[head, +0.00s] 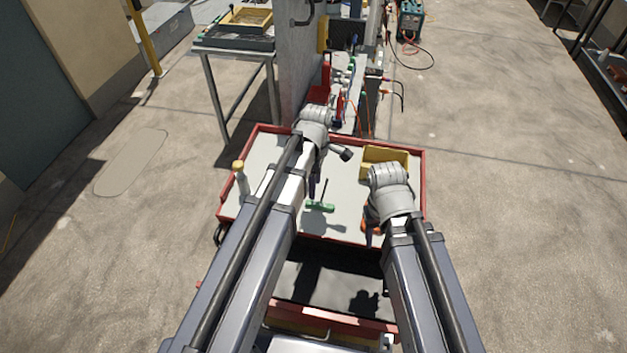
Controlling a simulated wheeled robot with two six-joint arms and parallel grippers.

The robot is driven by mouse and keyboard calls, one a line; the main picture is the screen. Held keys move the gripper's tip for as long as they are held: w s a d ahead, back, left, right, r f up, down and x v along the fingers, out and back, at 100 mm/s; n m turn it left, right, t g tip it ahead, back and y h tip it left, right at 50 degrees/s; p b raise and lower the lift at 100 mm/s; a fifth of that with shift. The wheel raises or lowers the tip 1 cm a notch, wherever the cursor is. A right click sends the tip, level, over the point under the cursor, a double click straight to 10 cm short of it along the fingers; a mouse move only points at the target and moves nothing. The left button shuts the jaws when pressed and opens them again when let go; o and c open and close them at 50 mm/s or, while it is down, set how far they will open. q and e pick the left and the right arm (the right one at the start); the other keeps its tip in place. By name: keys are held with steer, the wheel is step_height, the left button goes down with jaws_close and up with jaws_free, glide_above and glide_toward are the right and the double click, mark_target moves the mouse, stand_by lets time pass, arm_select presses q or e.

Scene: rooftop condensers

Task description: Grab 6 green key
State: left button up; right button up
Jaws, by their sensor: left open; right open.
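A green T-handled key (319,206) lies on the pale top of the red-edged cart (273,150). Its green handle is toward me and its thin dark shaft points away. My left gripper (322,146) is over the cart, above and beyond the key in the picture. It is open, with its fingers mostly hidden by the wrist. My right gripper (386,204) is open over the right side of the cart, right of the key and apart from it. Its fingertips are hard to make out. No number is readable on the key.
A yellow bin (385,158) stands at the cart's back right. A yellow-capped bottle (240,176) stands at its left. Something orange (370,226) lies by my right gripper. A grey upright panel (300,70) and cluttered bench stand behind. Concrete floor (500,200) is clear at right.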

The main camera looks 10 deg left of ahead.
mark_target(313, 202)
arm_select(q)
steer(key=shift+w+a+f+b, duration=0.15)
steer(key=shift+w+a+b, duration=0.1)
steer(key=shift+b, duration=0.1)
step_height(313, 202, down, 2)
steer(key=shift+f+b, duration=0.1)
steer(key=shift+b, duration=0.95)
arm_select(e)
steer(key=shift+w+a+f, duration=0.1)
steer(key=shift+w+f, duration=0.05)
steer(key=shift+f, duration=0.5)
steer(key=shift+w+a+f, duration=0.1)
steer(key=shift+f, duration=0.5)
arm_select(q)
steer(key=f+b, duration=0.5)
steer(key=shift+s+f, duration=0.1)
steer(key=shift+s, duration=0.3)
arm_select(e)
step_height(313, 202, down, 5)
steer(key=shift+f, duration=0.1)
arm_select(q)
jaws_close()
